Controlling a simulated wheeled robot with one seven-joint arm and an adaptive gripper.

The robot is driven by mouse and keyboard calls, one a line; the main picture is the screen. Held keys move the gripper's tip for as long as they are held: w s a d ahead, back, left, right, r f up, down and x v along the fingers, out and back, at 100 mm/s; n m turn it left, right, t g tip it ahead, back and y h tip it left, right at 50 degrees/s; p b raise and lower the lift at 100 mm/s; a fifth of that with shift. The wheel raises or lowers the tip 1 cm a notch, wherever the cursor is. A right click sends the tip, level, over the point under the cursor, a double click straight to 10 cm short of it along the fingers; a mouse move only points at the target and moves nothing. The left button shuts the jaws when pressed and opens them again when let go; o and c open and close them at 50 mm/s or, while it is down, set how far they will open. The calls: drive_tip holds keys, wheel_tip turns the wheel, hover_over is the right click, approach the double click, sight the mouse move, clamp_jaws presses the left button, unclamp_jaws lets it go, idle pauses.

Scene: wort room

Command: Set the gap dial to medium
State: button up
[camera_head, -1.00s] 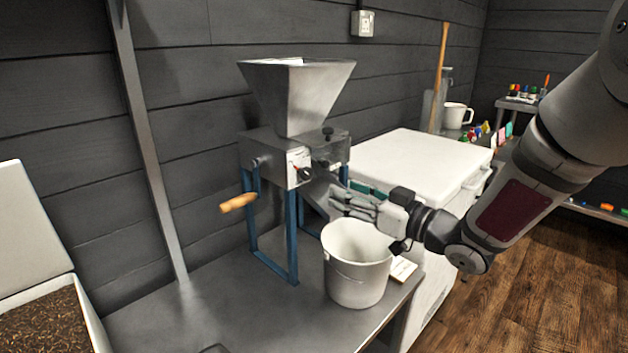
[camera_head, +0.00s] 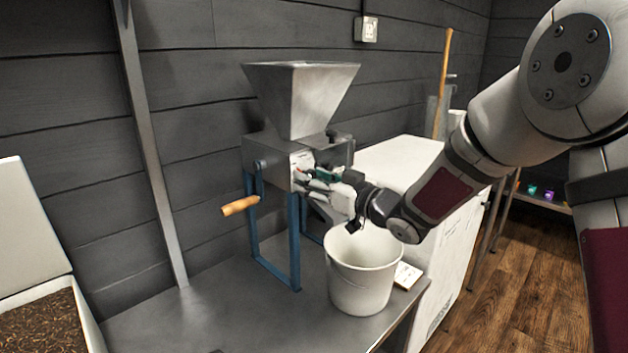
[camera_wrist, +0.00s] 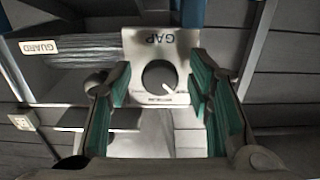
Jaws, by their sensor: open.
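The gap dial (camera_wrist: 160,77) is a dark round knob with a white pointer on a plate lettered GAP (camera_wrist: 142,45), which appears upside down in the wrist view. The pointer aims to the lower right in that view; the small scale lettering is too blurred to read. The plate is on the mill (camera_head: 268,158), a metal box with a hopper on blue legs. My gripper (camera_wrist: 160,92) is open, with green-padded fingers on either side of the dial and a visible gap to each. In the head view my gripper (camera_head: 312,184) is at the mill's front and hides the dial.
A white bucket (camera_head: 360,285) stands below my gripper. A wooden crank handle (camera_head: 240,205) sticks out at the mill's left. A white chest (camera_head: 395,160) stands behind right.

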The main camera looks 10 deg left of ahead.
clamp_jaws()
drive_tip(key=shift+m+p, duration=0.4)
drive_tip(key=shift+p, duration=0.05)
drive_tip(key=m+p, duration=0.3)
drive_tip(key=shift+s+r+m+p, duration=0.1)
drive_tip(key=shift+r+m+p, duration=0.05)
drive_tip(key=shift+m+p, duration=2)
drive_tip(key=shift+m, duration=0.35)
unclamp_jaws()
